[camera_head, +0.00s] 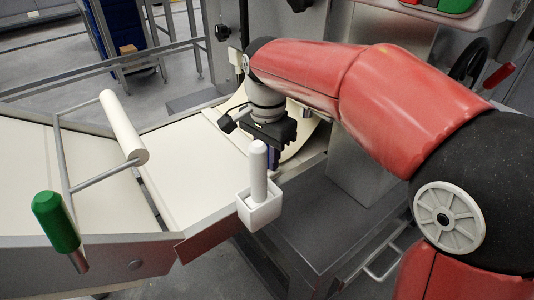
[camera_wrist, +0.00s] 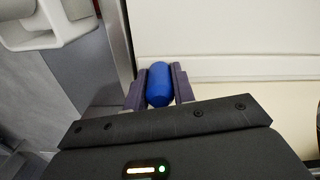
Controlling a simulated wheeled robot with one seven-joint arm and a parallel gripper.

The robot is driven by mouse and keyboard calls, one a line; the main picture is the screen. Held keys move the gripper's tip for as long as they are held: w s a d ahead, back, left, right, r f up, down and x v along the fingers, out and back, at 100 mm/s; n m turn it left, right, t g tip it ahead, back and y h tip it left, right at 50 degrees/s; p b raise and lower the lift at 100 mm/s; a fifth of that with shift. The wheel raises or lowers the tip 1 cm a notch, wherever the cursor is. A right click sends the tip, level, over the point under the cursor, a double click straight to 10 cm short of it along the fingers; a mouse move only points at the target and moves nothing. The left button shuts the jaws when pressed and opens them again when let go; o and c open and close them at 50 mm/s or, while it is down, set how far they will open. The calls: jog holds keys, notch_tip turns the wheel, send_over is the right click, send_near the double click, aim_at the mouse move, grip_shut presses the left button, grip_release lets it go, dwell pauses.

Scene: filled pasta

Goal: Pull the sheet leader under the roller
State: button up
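My gripper (camera_head: 273,155) is low over the right part of the cream conveyor. In the wrist view its two dark fingers (camera_wrist: 160,88) close on both sides of a blue rounded grip (camera_wrist: 159,82). The grip is mostly hidden in the head view. A cream sheet (camera_head: 235,122) lies under and behind my gripper, with its far end curled up; its leader edge cannot be told apart clearly. A cream roller (camera_head: 123,128) on a grey pivoting frame is raised above the bed at left, with a green handle (camera_head: 56,221) at its front end.
A white square holder (camera_head: 259,209) with an upright white peg (camera_head: 258,165) stands at the conveyor's front edge, close in front of my gripper. The cream bed (camera_head: 190,175) between gripper and roller is clear. A blue rack (camera_head: 122,30) stands behind.

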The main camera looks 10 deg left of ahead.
grip_shut()
jog(key=s+a, duration=0.3)
jog(key=s, duration=0.1)
jog(key=s+a+p, duration=0.1)
jog(key=s+a, duration=0.7)
jog(key=shift+s+p, duration=0.35)
jog(key=shift+d, duration=0.1)
jog(key=o, duration=0.7)
grip_release()
jog(key=shift+c, duration=0.2)
jog(key=shift+r, duration=0.1)
notch_tip(320, 180, up, 8)
jog(key=shift+f+p, duration=0.2)
jog(key=shift+p, duration=0.25)
